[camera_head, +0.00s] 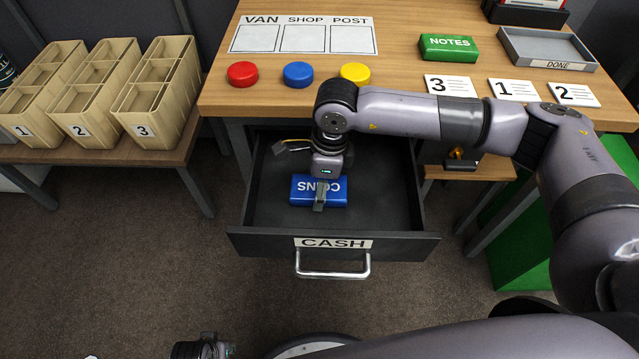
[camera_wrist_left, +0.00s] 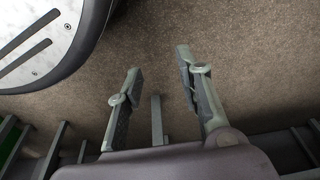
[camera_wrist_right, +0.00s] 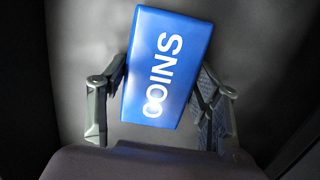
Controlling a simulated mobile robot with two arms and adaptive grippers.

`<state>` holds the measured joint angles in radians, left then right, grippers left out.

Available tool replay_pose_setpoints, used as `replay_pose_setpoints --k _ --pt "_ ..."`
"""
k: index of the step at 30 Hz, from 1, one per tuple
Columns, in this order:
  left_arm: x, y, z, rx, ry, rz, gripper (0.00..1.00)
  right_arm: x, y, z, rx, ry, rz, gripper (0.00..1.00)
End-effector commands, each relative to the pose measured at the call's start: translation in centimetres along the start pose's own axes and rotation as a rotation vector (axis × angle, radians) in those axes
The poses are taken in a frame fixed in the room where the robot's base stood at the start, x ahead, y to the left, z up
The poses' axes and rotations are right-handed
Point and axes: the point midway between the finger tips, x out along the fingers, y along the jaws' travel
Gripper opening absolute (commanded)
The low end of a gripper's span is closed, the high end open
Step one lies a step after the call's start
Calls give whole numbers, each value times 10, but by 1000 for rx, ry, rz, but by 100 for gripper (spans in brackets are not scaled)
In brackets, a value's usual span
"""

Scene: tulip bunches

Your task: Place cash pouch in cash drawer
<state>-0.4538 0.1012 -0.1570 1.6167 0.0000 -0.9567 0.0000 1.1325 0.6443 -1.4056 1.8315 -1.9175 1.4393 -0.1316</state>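The blue COINS pouch (camera_head: 300,190) lies flat inside the open CASH drawer (camera_head: 385,215), label up. My right gripper (camera_head: 305,172) is down in the drawer over it, its fingers spread. In the right wrist view the COINS pouch (camera_wrist_right: 165,70) sits slightly turned between the open fingers (camera_wrist_right: 162,105), close to both; contact is hard to tell. The green NOTES pouch (camera_head: 448,47) lies on the tabletop. My left gripper (camera_wrist_left: 160,85) is open and empty above the floor; in the head view it barely shows at the bottom edge.
The wooden table (camera_head: 415,20) carries red, blue and yellow discs, numbered cards, a VAN/SHOP/POST sheet (camera_head: 303,37) and a grey DONE tray (camera_head: 560,65). Numbered crates (camera_head: 160,95) stand on a bench at left.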

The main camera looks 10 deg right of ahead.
Motion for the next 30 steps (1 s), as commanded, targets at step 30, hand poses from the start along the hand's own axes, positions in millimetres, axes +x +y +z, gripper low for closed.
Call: replay_pose_setpoints --k 30 --pt "13 -2 6 3 4 -2 33 -63 -1 1 0 -2 -3 78"
